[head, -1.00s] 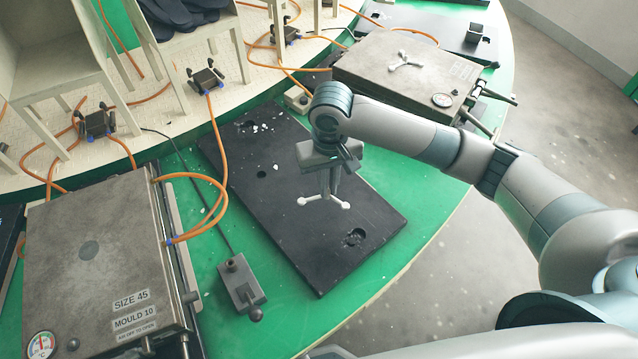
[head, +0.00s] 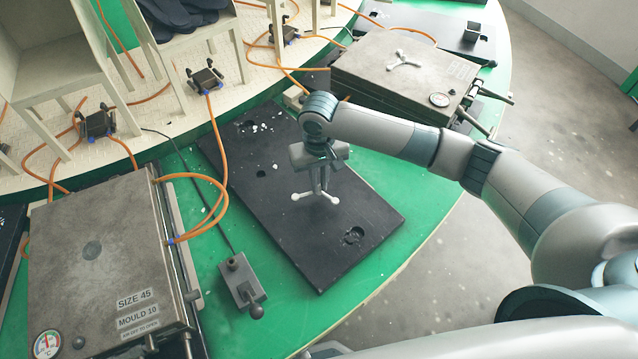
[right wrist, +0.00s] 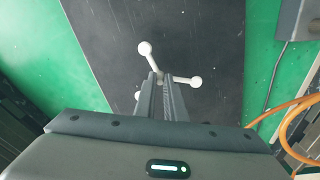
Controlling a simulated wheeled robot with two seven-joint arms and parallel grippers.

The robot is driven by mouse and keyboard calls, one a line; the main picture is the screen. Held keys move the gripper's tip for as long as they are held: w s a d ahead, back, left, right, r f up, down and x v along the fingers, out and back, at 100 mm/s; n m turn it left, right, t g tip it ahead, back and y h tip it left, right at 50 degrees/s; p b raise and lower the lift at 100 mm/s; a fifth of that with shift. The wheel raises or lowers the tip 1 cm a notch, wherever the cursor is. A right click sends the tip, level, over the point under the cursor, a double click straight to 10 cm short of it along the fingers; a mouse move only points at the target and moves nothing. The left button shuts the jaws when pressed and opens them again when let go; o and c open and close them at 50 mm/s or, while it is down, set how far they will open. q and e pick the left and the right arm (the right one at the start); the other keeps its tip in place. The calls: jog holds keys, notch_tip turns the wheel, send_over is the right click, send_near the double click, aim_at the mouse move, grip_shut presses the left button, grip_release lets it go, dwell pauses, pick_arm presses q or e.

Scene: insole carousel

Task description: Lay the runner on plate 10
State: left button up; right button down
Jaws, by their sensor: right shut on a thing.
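The runner is a small white piece with thin arms ending in round knobs; it shows in the head view (head: 318,194) and in the right wrist view (right wrist: 180,79). My right gripper (head: 320,188) is shut on it, with the fingers (right wrist: 158,82) pointing down at its middle. The runner is over the middle of a dark flat plate (head: 300,240); I cannot tell whether it touches the plate. The plate lies on the green table beside the mould marked "MOULD 10" and has several holes and white crumbs. My left gripper is not in view.
The grey mould marked "SIZE 45, MOULD 10" (head: 100,270) stands at the left. Another closed mould (head: 400,75) with a white runner (head: 404,60) on top stands behind. A small lever box (head: 242,280) lies left of the plate. Orange hoses (head: 215,150) loop nearby.

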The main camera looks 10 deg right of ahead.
jog(key=shift+f, duration=0.9)
jog(key=c, duration=1.8)
grip_release()
jog(key=shift+f, duration=0.1)
jog(key=shift+r+b, duration=1.25)
jog(key=shift+r, duration=4.9)
